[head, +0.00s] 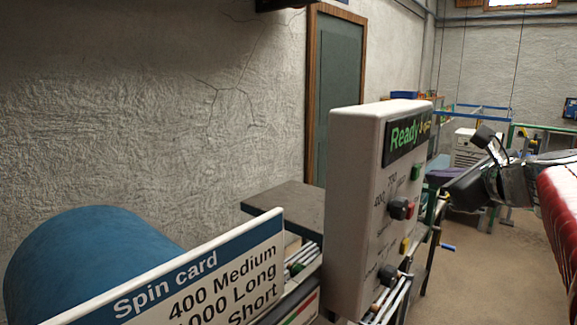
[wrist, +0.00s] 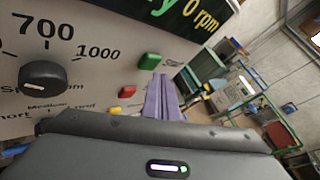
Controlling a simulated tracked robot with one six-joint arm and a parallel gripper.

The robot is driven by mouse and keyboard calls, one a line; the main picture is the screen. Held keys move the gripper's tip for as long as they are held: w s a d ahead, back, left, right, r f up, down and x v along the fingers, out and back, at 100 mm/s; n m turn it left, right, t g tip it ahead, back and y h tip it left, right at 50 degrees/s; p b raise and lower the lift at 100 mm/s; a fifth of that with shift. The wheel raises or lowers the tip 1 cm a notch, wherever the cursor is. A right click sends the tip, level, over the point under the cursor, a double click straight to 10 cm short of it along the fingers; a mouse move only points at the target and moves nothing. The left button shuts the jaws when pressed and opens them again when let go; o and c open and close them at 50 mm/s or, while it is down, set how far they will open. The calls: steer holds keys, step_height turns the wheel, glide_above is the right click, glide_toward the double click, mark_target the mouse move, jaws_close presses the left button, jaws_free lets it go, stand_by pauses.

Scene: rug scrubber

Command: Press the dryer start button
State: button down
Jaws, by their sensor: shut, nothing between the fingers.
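The white control box (head: 352,200) stands upright right of centre in the head view. Its display (head: 408,135) reads "Ready" in green and, in the wrist view, "0 rpm". A green button (head: 416,172) sits below the display; it also shows in the wrist view (wrist: 150,61). A red button (wrist: 128,92) and a black speed knob (wrist: 44,82) marked 700 and 1000 are below. No label on the buttons is readable.
A spin card (head: 200,280) stands at the front left, reading "400 Medium", "1000 Long" and "Short", partly cut off. A blue drum (head: 90,260) is behind it. A lower black knob (head: 388,274) is on the panel. Open floor (head: 500,255) lies to the right.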

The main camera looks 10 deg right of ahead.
steer(key=shift+w+a, duration=0.5)
steer(key=shift+w, duration=0.15)
stand_by(1.6)
steer(key=shift+s+d, duration=0.1)
steer(key=shift+s, duration=0.05)
steer(key=shift+s+d, duration=0.4)
steer(key=shift+s, duration=0.15)
steer(key=shift+d, duration=0.1)
stand_by(0.4)
steer(key=s+d, duration=0.1)
steer(key=s, duration=0.1)
steer(key=s+d, duration=0.2)
stand_by(0.5)
stand_by(0.4)
steer(key=shift+a, duration=0.15)
